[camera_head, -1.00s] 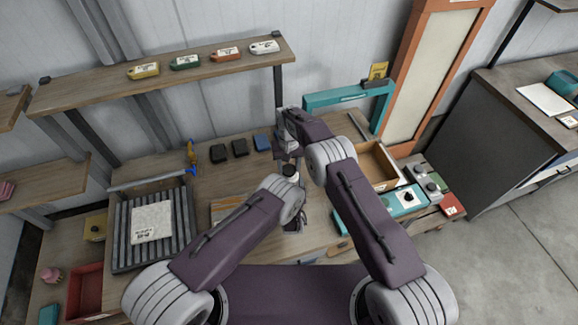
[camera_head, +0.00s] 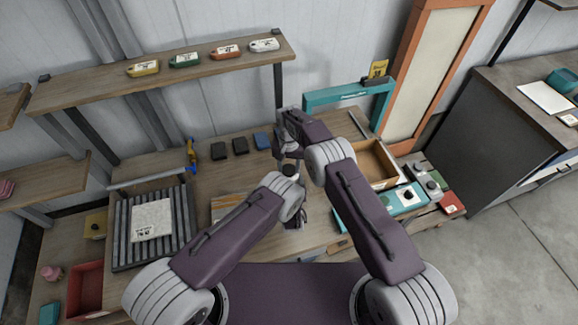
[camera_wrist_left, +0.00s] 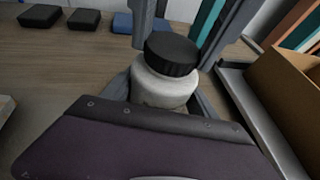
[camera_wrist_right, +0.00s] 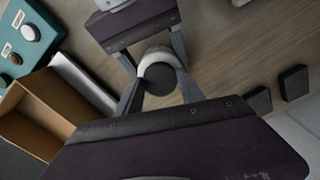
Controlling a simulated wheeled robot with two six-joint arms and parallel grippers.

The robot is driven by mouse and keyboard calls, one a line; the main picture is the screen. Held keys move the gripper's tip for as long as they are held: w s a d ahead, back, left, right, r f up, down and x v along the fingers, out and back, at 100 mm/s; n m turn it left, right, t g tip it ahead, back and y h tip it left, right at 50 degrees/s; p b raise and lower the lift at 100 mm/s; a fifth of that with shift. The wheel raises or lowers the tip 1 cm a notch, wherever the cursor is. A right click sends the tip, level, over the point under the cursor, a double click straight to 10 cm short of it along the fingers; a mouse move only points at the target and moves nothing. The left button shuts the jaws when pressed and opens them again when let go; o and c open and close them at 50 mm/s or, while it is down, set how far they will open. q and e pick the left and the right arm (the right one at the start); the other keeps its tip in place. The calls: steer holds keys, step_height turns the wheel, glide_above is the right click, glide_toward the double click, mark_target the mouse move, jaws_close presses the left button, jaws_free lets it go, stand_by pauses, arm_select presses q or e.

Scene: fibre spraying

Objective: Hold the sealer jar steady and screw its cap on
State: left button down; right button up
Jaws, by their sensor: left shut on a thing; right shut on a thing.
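The sealer jar (camera_wrist_left: 160,91) is a white, rounded jar that stands upright in the left wrist view. Its black ridged cap (camera_wrist_left: 172,54) sits on top of it. My left gripper (camera_wrist_left: 163,100) is shut on the jar body, with a finger on either side. My right gripper (camera_wrist_right: 158,76) is above the jar with its fingers on both sides of the cap (camera_wrist_right: 160,80), shut on it. In the head view the cap (camera_head: 290,170) is small between my two wrists, and most of the jar is hidden. I cannot tell how tightly the cap is seated.
A teal frame (camera_head: 345,94) stands behind, and an open wooden box (camera_head: 375,163) lies to the right. Black blocks (camera_head: 219,151) and a blue one (camera_head: 262,141) lie at the back. A slatted tray (camera_head: 180,230) is at the left. A shelf (camera_head: 100,89) hangs above.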

steer(key=m, duration=0.6)
steer(key=shift+m, duration=0.4)
steer(key=m, duration=0.6)
steer(key=shift+m, duration=0.3)
steer(key=m, duration=0.6)
steer(key=shift+w+m, duration=0.1)
steer(key=shift+m, duration=0.2)
steer(key=m, duration=0.6)
steer(key=o, duration=1.3)
